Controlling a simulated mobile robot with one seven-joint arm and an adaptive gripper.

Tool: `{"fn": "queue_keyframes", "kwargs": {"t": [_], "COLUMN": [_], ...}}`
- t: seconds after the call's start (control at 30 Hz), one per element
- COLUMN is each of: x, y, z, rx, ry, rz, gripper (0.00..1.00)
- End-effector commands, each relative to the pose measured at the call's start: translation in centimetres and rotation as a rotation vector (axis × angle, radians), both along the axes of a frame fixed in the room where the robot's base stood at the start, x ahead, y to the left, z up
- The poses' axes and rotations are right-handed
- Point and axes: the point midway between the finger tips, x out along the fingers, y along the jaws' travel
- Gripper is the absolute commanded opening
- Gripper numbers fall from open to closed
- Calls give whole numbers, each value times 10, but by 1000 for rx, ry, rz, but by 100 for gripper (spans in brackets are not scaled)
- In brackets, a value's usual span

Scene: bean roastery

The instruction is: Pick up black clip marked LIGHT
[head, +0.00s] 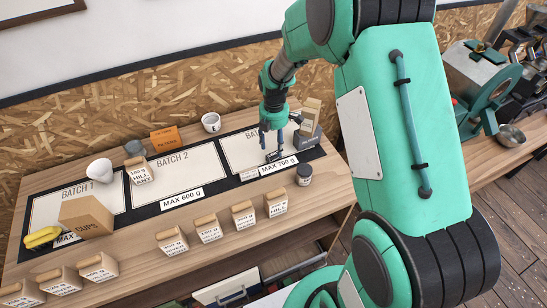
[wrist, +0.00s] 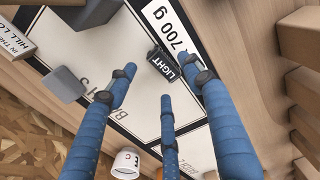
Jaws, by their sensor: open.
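The black clip marked LIGHT (wrist: 163,66) lies on the Batch 3 panel beside the 700 g label, its white lettering facing up in the wrist view. In the head view the clip (head: 275,156) is a small dark shape just below my fingers. My gripper (head: 270,139) points down over the Batch 3 panel (head: 237,150). In the wrist view my gripper (wrist: 163,82) has its blue fingers spread and empty, with the clip between and just beyond the tips. I cannot tell how high the tips are above it.
A grey-based box (head: 307,137) stands close right of my gripper, a dark jar (head: 304,175) in front. Several wood-topped bags (head: 243,214) line the front edge. A white mug (head: 211,122) stands behind. The CUPS box (head: 86,217) is at left. Batch 2's panel (head: 185,178) is mostly bare.

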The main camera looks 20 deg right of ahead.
Motion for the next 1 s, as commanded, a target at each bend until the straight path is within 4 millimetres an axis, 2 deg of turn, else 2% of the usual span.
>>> {"fn": "queue_keyframes", "kwargs": {"t": [0.43, 0.8, 1.0], "x": [0, 1, 1], "y": [0, -1, -1], "z": [-5, -44, -53], "rx": [0, 0, 0], "ry": [0, 1, 0], "rz": [0, 0, 0], "gripper": [51, 51, 51]}}
